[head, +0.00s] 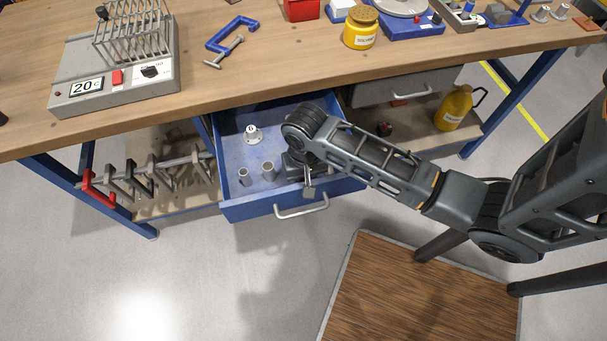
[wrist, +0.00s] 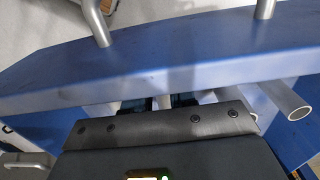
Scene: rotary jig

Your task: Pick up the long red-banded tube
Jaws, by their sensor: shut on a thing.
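The blue drawer (head: 232,208) is pulled open under the bench, and my gripper (wrist: 166,102) reaches down into it near its front right. In the wrist view its dark fingers are shut on a narrow pale grey piece, mostly hidden by the gripper body. No red band shows on it, so I cannot tell which tube it is. Another grey tube with an open end (wrist: 298,113) lies to the right of the fingers.
The drawer's front wall (wrist: 150,65) and handle (head: 302,211) are close to my gripper. A grey knob (head: 251,133) sits at the drawer's back. The bench top (head: 220,85) overhangs behind.

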